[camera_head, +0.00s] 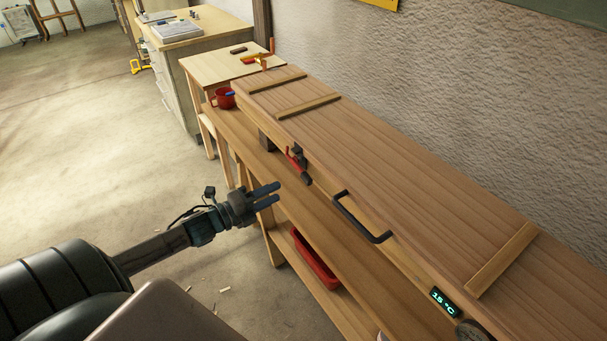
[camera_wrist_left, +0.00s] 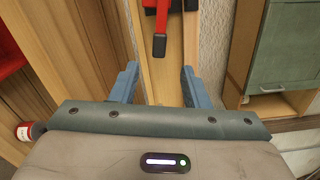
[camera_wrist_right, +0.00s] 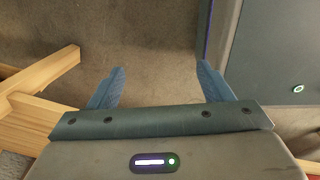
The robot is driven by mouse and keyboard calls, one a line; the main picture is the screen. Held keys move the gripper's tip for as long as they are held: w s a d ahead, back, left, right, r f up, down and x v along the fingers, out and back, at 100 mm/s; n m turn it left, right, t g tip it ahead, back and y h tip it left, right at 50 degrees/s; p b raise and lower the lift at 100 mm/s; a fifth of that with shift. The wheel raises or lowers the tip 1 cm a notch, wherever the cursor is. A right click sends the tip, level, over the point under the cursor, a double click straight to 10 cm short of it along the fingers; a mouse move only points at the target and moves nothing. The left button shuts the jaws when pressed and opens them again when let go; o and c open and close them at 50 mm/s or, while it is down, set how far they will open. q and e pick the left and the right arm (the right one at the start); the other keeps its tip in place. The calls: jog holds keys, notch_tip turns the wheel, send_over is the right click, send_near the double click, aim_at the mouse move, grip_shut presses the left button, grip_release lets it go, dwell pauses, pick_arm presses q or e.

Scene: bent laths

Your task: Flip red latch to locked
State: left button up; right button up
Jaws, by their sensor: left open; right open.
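The red latch (camera_head: 294,160) is on the front face of the long wooden box (camera_head: 370,160), near its left part. It has a red lever with a dark tip that hangs down to the right. In the left wrist view the red lever (camera_wrist_left: 160,22) with its black end shows at the top, ahead of and between the fingers. My left gripper (camera_head: 268,194) is open and empty, in front of the box and apart from the latch, to its lower left. My right gripper (camera_wrist_right: 160,85) is open and empty above the floor; it is not seen in the head view.
A black handle (camera_head: 361,217) and a temperature display (camera_head: 444,301) are on the box front, right of the latch. A red tray (camera_head: 314,259) is on the lower shelf. The floor at left is mostly clear.

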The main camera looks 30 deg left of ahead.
aim_at(303, 179)
pick_arm(q)
jog(key=shift+p+x, duration=0.45)
jog(key=shift+x, duration=2.15)
jog(key=p+x, duration=0.3)
jog(key=x, duration=0.1)
jog(key=shift+w+r, duration=0.1)
jog(key=shift+r, duration=0.05)
jog(key=shift+w+d+f, duration=0.2)
jog(key=shift+w, duration=0.35)
pick_arm(e)
jog(key=r, duration=0.4)
jog(key=shift+s+d, duration=0.15)
jog(key=shift+d, duration=0.2)
pick_arm(q)
jog(key=shift+c, duration=0.4)
grip_shut()
